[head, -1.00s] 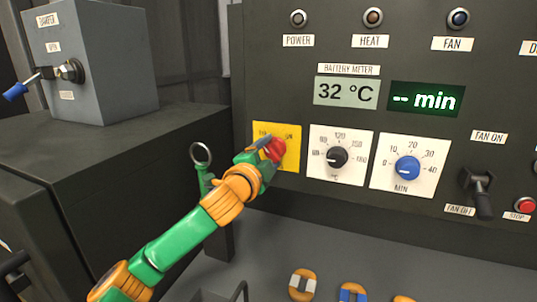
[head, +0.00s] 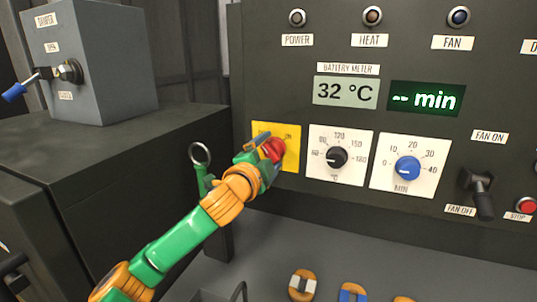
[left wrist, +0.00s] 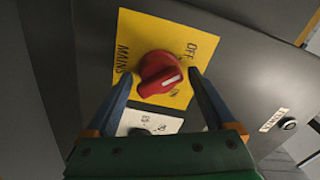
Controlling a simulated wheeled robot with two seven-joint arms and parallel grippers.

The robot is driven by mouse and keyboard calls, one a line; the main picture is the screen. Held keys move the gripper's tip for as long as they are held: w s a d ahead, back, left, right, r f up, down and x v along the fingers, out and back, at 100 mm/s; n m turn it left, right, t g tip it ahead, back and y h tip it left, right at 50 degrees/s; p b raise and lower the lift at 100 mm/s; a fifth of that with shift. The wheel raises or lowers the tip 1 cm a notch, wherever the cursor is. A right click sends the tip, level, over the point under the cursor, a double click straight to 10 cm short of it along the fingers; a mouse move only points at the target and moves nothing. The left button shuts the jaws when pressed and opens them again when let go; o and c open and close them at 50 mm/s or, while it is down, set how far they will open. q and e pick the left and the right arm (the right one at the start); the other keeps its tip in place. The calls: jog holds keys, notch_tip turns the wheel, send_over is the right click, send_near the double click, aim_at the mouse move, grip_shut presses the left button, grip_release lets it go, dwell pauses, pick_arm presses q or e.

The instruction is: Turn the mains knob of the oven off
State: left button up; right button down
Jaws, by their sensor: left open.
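The red mains knob (head: 275,149) sits on a yellow plate (head: 292,157) at the left of the oven panel. In the left wrist view the red knob (left wrist: 158,72) lies between my two fingers. Its white mark points right, below the word OFF on the yellow plate (left wrist: 133,33); small lettering lower right is hard to read. My left gripper (head: 263,147) is open at the knob, one finger on each side; I cannot tell whether they touch it. In the head view the gripper covers part of knob and plate. My right gripper is out of view.
Right of the plate are a black temperature dial (head: 337,158) and a blue minutes dial (head: 407,168). A fan lever (head: 480,190) and red stop button (head: 525,205) are farther right. A grey damper box (head: 95,65) stands left. Several banded orange pieces lie below.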

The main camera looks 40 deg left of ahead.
pick_arm(q)
jog(key=b+v, duration=0.2)
jog(key=v, duration=0.5)
jog(key=shift+b, duration=0.4)
jog(key=shift+r, duration=0.1)
